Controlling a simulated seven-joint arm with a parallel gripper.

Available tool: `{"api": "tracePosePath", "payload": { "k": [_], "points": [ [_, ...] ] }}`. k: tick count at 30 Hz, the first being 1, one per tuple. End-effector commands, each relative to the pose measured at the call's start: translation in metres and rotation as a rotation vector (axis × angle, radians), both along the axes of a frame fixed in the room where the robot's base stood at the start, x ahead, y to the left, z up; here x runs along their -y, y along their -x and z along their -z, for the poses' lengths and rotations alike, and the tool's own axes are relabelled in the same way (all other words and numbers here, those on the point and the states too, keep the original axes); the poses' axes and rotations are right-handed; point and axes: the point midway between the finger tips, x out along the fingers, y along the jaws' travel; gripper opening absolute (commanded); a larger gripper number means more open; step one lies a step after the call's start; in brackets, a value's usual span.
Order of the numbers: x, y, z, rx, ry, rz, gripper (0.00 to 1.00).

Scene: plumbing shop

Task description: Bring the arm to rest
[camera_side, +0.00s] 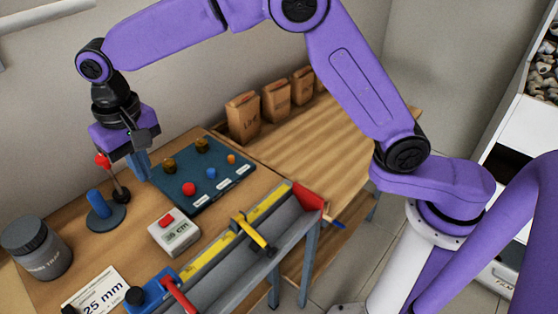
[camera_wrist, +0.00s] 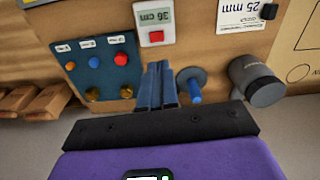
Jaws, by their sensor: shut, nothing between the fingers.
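My gripper (camera_side: 140,164) hangs from my purple arm above the wooden bench, near its back edge. Its blue-grey fingers are shut with nothing between them, pointing down in the side view. In the wrist view the closed fingers (camera_wrist: 157,85) reach over the bench between a dark blue board and a blue peg. In the side view the gripper is left of the blue board (camera_side: 185,205) and close to the blue peg (camera_side: 97,201) on its round dark base. I cannot tell the exact height of the fingertips above the bench.
A red-topped stick (camera_side: 120,190) stands by the peg. A grey jar (camera_side: 38,248), a display box (camera_side: 174,234) reading 36 cm and a 25 mm card (camera_side: 95,290) lie nearby. A grey trough with a yellow ruler (camera_side: 215,238) runs along the front. Paper bags (camera_side: 243,118) stand behind.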

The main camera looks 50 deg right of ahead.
Motion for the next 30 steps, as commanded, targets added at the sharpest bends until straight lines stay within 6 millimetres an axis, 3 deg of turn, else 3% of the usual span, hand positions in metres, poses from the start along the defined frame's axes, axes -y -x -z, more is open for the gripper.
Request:
{"api": "tracePosePath", "payload": {
  "k": [15, 30],
  "points": [
    [0.102, 0.099, -0.024, 0.006, -0.004, -0.405, 0.0],
    [0.231, 0.22, -0.013, 0.011, -0.006, -0.802, 0.0]
  ]
}}
